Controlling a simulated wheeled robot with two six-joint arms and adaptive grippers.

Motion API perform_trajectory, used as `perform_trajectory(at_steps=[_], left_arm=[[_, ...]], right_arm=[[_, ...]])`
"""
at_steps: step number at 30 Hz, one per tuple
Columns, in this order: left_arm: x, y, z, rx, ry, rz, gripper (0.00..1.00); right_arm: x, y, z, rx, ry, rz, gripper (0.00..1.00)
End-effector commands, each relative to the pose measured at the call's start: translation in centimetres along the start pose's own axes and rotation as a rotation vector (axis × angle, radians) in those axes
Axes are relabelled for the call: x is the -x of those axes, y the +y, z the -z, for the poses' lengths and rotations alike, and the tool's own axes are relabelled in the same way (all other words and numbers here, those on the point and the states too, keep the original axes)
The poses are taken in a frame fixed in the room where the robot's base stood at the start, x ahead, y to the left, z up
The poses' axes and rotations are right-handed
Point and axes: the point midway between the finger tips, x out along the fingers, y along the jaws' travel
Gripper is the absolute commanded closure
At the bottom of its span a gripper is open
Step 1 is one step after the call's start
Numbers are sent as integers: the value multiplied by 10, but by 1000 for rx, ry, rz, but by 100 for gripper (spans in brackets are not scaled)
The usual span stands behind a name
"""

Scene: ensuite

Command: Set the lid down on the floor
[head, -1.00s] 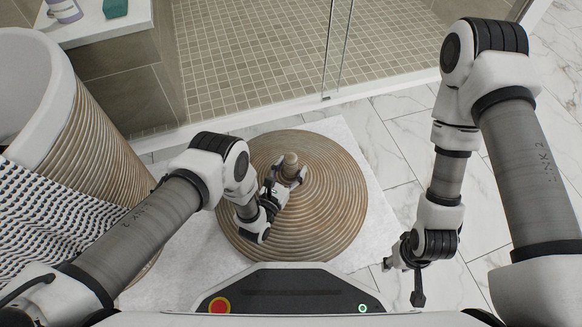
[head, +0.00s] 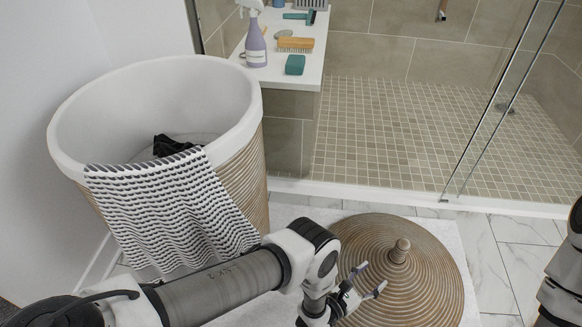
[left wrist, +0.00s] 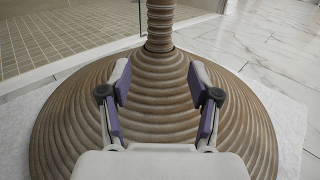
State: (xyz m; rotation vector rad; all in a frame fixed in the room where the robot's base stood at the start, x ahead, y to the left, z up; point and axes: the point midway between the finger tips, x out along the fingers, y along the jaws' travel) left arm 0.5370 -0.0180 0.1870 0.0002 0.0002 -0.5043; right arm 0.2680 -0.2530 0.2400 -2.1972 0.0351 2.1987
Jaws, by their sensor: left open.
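The round ribbed brown lid (head: 425,285) lies on the white mat on the floor, its knob (head: 400,250) pointing up. In the left wrist view the lid (left wrist: 75,120) fills the lower half, with the knob's stem (left wrist: 160,25) beyond the fingertips. My left gripper (head: 372,280) is open and empty, just to the near left of the knob and apart from it. In the left wrist view its two fingers (left wrist: 159,82) are spread with only lid surface between them. My right gripper is out of view; only part of my right arm shows at the right edge.
The tall basket (head: 240,170) stands open at the left, with a patterned cloth (head: 170,210) over its rim and dark cloth (head: 172,146) inside. The white mat (head: 455,235) lies under the lid. A shower curb (head: 400,195) and glass panel are behind. Marble floor (head: 510,265) is clear at right.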

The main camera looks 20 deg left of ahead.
Motion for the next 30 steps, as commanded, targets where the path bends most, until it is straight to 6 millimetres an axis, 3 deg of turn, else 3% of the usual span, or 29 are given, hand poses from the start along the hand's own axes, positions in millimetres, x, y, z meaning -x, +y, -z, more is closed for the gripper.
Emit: perform_trajectory(at_steps=[5, 8, 11, 15, 19, 24, 27, 30], left_arm=[[2, 8, 3, -63, 34, -5, 38], [15, 32, 14, -292, 158, -6, 38], [46, 70, 29, -672, 378, 53, 38], [118, 118, 38, -1230, 706, 328, 38], [201, 139, 24, -1619, 888, 783, 38], [309, 129, -19, -1869, 793, 1503, 38], [348, 116, -42, -1900, 639, 1777, 38], [365, 108, -53, -1907, 541, 1896, 38]], right_arm=[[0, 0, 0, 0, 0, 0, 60], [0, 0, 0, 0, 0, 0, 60], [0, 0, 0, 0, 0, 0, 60], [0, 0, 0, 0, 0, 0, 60], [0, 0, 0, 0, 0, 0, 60], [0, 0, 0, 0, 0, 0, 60], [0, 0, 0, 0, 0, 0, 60], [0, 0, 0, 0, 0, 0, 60]])
